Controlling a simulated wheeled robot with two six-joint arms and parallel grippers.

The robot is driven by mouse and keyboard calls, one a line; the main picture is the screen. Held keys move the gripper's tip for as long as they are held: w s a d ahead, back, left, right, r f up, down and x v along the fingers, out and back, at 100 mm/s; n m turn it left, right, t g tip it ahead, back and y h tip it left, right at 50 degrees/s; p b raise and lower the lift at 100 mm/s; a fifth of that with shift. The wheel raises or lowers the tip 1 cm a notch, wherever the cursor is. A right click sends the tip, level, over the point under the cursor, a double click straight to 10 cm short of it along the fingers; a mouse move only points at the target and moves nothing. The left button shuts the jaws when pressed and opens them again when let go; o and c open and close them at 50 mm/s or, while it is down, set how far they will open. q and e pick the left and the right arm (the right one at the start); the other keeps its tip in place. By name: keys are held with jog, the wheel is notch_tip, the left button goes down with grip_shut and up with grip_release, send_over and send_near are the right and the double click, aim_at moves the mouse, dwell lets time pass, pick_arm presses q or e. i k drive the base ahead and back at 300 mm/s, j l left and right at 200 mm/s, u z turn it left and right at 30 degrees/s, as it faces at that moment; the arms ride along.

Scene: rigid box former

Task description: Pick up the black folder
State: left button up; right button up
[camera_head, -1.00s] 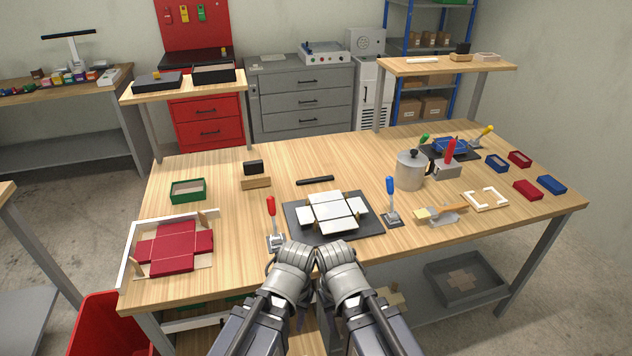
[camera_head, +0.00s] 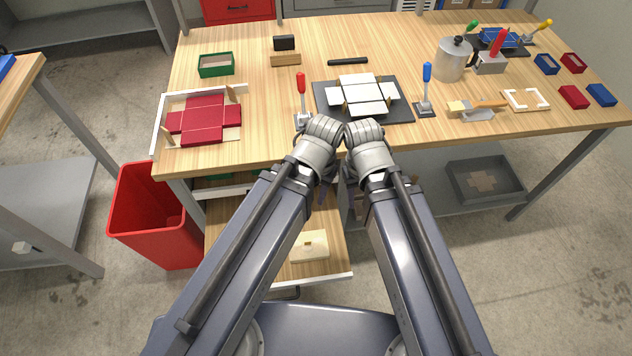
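The black folder (camera_head: 347,61) is a slim dark bar. It lies flat on the wooden table, behind the dark mat with the white box blank, and nothing covers it. My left gripper (camera_head: 324,188) and my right gripper (camera_head: 359,195) hang side by side at the table's front edge, well in front of the folder and apart from it. My wrists and forearms hide most of both grippers, so I cannot make out their fingers.
The white blank (camera_head: 363,95) lies on its mat between red-handled (camera_head: 301,86) and blue-handled (camera_head: 427,74) toggle clamps. A wooden block with a black top (camera_head: 285,52) is left of the folder; a metal pot (camera_head: 452,60) stands right. An open drawer (camera_head: 270,262) sits below.

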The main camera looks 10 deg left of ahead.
aim_at(365, 59)
jog(key=i+l, duration=0.1)
jog(key=l, duration=0.4)
jog(key=i+l, duration=0.1)
jog(key=l, duration=0.45)
jog(key=i+l+u, duration=0.1)
jog(key=l+u, duration=0.15)
jog(key=l, duration=0.4)
jog(key=u, duration=1.3)
